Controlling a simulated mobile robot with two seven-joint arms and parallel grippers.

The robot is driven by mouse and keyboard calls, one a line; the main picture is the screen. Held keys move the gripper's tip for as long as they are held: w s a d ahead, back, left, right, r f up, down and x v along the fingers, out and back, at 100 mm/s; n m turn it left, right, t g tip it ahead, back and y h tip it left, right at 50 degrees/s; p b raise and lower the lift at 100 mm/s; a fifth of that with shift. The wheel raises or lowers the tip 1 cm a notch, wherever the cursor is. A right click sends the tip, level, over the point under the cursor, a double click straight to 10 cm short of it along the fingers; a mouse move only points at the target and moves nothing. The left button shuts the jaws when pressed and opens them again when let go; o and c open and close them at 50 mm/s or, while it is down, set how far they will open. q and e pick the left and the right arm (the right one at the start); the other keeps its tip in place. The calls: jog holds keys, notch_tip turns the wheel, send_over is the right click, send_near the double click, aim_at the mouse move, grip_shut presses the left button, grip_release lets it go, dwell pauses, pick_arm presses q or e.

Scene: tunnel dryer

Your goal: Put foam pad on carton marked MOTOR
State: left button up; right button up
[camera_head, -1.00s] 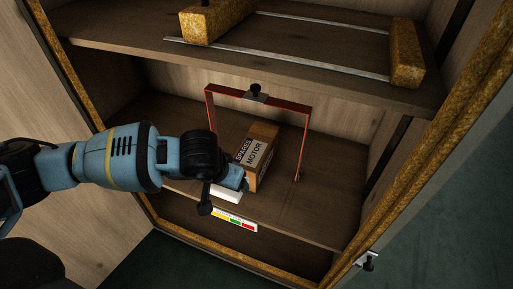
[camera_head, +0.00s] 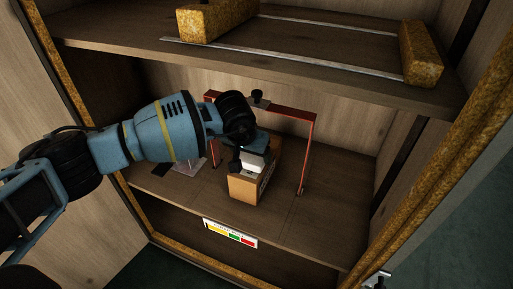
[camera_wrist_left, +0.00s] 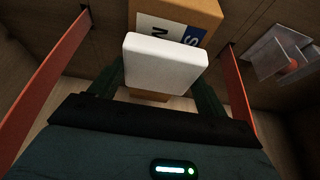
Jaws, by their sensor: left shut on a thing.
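The white foam pad (camera_head: 253,161) is held in my left gripper (camera_head: 250,150), which is shut on it. The pad is at the top of the brown carton (camera_head: 243,189); I cannot tell whether it touches. In the left wrist view the pad (camera_wrist_left: 165,62) sits between the fingers and covers part of the carton (camera_wrist_left: 196,10), whose label shows only a few letters. The carton stands on the lower shelf, its label mostly hidden in the head view. My right gripper is not in view.
A red frame (camera_head: 308,150) arches around the carton, close to my left gripper. A clear and grey item (camera_head: 188,167) lies on the shelf to the left. The upper shelf (camera_head: 340,98) hangs above. The lower shelf is bare to the right.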

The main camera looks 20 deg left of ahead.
pick_arm(q)
jog(key=shift+w, duration=0.45)
jog(key=w+b, duration=0.1)
jog(key=w, duration=0.2)
jog(key=shift+d+f, duration=0.1)
jog(key=shift+f+b, duration=0.25)
jog(key=shift+b, duration=0.15)
jog(key=shift+s, duration=0.1)
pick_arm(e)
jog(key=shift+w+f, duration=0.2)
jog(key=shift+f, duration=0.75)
pick_arm(q)
jog(key=shift+r, duration=0.1)
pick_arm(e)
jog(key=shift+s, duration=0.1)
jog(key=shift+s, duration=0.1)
